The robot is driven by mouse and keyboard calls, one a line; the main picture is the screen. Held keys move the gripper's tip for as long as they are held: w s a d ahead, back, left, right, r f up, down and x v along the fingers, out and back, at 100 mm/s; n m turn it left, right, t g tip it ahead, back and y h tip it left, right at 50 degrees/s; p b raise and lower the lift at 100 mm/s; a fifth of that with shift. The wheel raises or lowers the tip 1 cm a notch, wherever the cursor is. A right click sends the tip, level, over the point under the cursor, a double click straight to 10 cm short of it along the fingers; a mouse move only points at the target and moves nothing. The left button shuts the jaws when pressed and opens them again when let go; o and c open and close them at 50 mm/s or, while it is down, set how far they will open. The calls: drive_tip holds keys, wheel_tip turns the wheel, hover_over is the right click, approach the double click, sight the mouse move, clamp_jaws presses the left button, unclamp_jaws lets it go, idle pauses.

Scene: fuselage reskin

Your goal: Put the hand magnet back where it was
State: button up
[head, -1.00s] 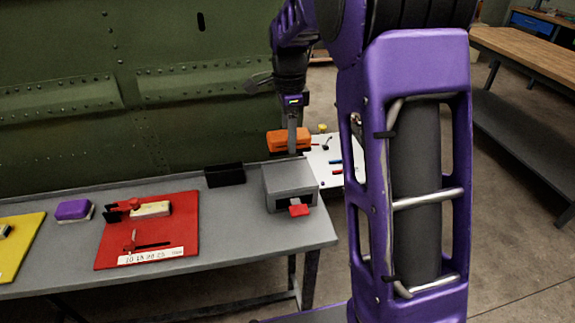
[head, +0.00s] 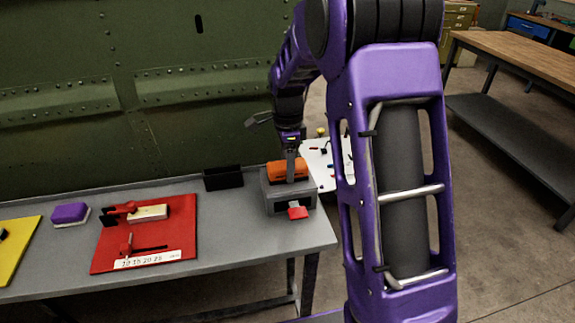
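The hand magnet looks to be the orange block (head: 273,172) in the head view. My gripper (head: 291,172) points down and is shut on it. The block is right over the top of a grey box (head: 287,188) near the right end of the grey bench. I cannot tell whether the block touches the box top. The gripper's far finger is hidden.
On the grey bench (head: 235,235) lie a red mat (head: 180,232) with tools, a purple block (head: 70,212), a yellow mat (head: 14,262) and a black holder (head: 223,178). A green riveted fuselage panel (head: 130,120) stands behind. A white board (head: 318,155) with small parts is behind the box.

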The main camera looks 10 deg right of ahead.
drive_tip(key=o, duration=0.5)
drive_tip(key=shift+c, duration=0.2)
wheel_tip(320, 180, up, 12)
drive_tip(key=p, duration=0.1)
drive_tip(key=shift+r, duration=0.2)
